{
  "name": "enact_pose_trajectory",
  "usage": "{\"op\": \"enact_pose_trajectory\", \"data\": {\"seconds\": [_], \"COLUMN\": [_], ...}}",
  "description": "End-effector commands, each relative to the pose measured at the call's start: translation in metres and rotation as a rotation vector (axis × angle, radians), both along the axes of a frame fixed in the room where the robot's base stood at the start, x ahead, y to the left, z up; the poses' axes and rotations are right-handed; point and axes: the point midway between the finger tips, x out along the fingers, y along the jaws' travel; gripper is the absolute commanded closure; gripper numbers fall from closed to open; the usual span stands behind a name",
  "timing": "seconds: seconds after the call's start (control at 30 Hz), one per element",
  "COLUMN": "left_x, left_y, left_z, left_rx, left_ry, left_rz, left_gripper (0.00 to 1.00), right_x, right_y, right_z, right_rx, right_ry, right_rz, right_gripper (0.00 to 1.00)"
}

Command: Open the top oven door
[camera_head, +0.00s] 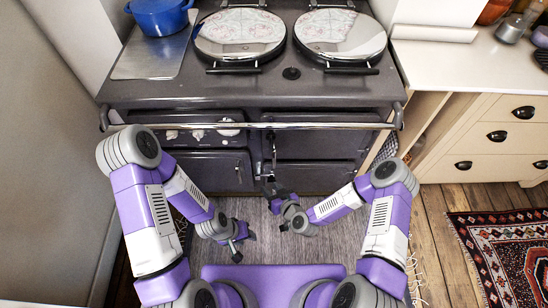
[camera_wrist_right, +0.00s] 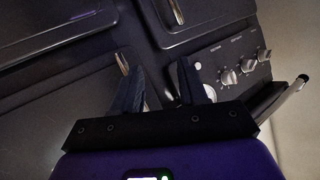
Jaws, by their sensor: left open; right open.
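The top oven door (camera_head: 325,145) is the dark upper right panel of the range, behind the front rail. It looks shut. Its slim handle (camera_head: 271,141) is upright at its left edge. My right gripper (camera_head: 267,172) is open in front of the oven, just below that handle. In the right wrist view a metal handle (camera_wrist_right: 122,62) shows at the tip of one finger of the right gripper (camera_wrist_right: 160,80); I cannot tell whether they touch. The gap between the fingers looks empty. My left gripper (camera_head: 241,245) is open and low over the floor, away from the range.
A metal rail (camera_head: 330,126) crosses the range front above the doors. Control knobs (camera_wrist_right: 240,67) sit beside the top door. The lower left door (camera_head: 212,170) and lower right door (camera_head: 315,175) look shut. Drawers (camera_head: 500,130) stand at right, beyond open floor.

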Motion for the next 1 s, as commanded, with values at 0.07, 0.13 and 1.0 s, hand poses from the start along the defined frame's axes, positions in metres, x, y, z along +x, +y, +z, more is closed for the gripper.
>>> {"op": "enact_pose_trajectory", "data": {"seconds": [0.07, 0.13, 1.0], "left_x": [0.0, 0.0, 0.001], "left_y": [0.0, 0.0, 0.0], "left_z": [-0.013, -0.018, -0.05], "left_rx": [0.0, 0.0, 0.0], "left_ry": [0.0, -0.001, -0.001], "left_rz": [0.0, 0.0, 0.0], "left_gripper": [0.57, 0.57, 0.57], "right_x": [0.025, 0.04, 0.134], "right_y": [0.001, -0.004, -0.009], "right_z": [0.002, 0.01, 0.028], "right_rx": [-0.007, -0.028, -0.092], "right_ry": [-0.185, -0.314, -0.506], "right_rz": [-0.083, -0.159, -0.321], "right_gripper": [0.57, 0.57, 0.57]}}
